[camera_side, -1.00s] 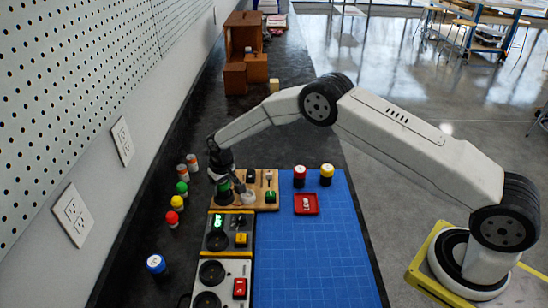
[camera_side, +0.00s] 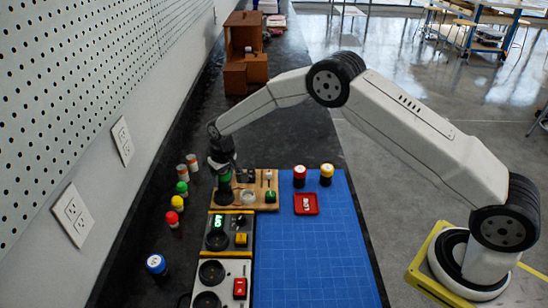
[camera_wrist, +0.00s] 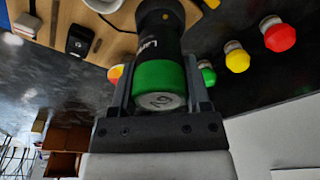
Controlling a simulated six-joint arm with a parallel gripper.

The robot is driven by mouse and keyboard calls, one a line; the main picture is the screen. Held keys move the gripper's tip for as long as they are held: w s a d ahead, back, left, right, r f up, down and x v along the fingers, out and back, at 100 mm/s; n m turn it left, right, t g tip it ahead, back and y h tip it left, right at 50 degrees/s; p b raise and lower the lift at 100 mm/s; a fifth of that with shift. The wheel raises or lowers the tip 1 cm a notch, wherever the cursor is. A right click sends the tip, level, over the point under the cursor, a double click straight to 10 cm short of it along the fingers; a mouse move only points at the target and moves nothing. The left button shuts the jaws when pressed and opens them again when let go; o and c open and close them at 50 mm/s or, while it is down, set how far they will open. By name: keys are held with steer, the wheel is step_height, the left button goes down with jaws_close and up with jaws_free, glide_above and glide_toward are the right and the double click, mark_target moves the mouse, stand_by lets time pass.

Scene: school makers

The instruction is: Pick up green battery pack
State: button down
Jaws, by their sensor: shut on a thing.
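The green battery pack (camera_side: 224,177) is a cylinder with a green top band and a black body. In the wrist view the battery pack (camera_wrist: 160,77) shows its green end and pale grey cap close to the camera. My gripper (camera_side: 223,168) is shut on it, with one finger on each side of the green band. In the wrist view my gripper (camera_wrist: 160,88) covers the sides of that band. The pack is upright over the left part of a wooden board (camera_side: 263,205). I cannot tell whether its lower end is clear of the board.
A black charger with a green display (camera_side: 218,222) and a white unit (camera_side: 226,268) stand in front. Several capped cylinders line the left, including a red one (camera_side: 172,220). A red tray (camera_side: 306,204) sits on the blue mat (camera_side: 310,250), which is mostly clear.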

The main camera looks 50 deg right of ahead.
steer(key=s+d+r, duration=0.1)
steer(key=s+r, duration=0.7)
steer(key=s, duration=0.4)
steer(key=shift+s+d+r, duration=0.2)
steer(key=shift+s+r, duration=0.15)
steer(key=shift+s, duration=0.05)
stand_by(0.4)
